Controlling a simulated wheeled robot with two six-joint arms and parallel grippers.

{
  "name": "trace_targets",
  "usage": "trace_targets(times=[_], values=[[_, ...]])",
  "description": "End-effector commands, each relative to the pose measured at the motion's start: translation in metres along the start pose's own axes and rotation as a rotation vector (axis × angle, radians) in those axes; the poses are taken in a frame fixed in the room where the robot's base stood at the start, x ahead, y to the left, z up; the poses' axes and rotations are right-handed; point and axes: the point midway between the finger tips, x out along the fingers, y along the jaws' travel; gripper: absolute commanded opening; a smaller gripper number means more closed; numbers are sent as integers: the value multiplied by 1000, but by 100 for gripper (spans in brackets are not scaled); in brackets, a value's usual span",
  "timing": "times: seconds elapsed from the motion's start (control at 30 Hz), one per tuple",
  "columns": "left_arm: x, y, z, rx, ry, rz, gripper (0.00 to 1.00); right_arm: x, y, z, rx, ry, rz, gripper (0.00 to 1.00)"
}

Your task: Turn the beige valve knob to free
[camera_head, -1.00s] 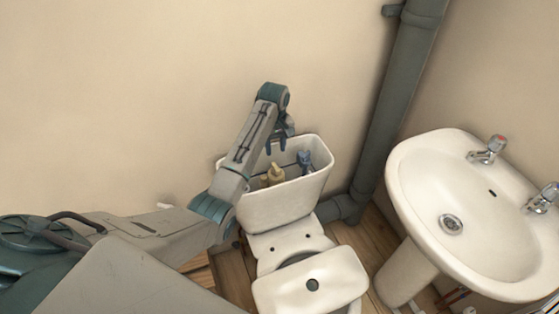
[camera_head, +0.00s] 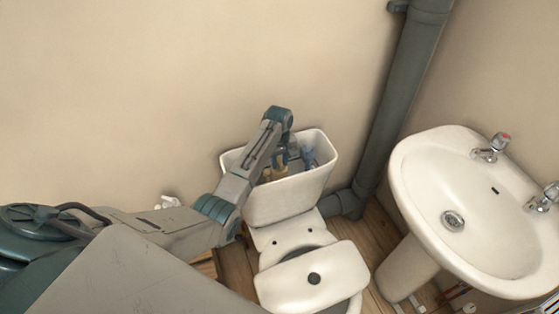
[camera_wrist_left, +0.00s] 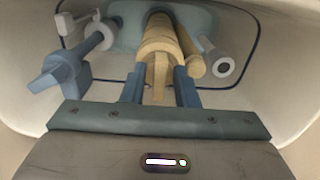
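The beige valve (camera_wrist_left: 160,42) stands inside the open white cistern (camera_head: 290,198). Its narrow beige knob (camera_wrist_left: 159,76) points toward my left gripper in the left wrist view. My left gripper (camera_wrist_left: 160,88) has one finger on each side of the knob, with a visible gap on both sides, so it is open around it and not gripping. In the head view my left gripper (camera_head: 279,160) reaches down into the cistern, and my arm partly hides the beige valve (camera_head: 278,173). My right gripper is not in view.
A blue-grey fitting (camera_wrist_left: 62,76) sits left of the valve in the wrist view, and a grey cylinder (camera_wrist_left: 222,66) sits right of it. The cistern walls surround the gripper closely. A grey pipe (camera_head: 392,110) and white basin (camera_head: 470,210) stand to the right.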

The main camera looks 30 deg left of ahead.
Motion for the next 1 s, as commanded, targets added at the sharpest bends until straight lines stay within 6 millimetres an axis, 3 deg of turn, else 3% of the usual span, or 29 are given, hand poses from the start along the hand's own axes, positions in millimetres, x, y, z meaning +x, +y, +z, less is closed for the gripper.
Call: trace_targets(times=[0.2,0.47,1.0], values=[[-1,0,0,-3,0,0,0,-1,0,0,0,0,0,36],[-3,0,1,-69,-3,-2,0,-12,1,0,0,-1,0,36],[-3,2,1,-509,-5,-1,0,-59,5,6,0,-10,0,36]])
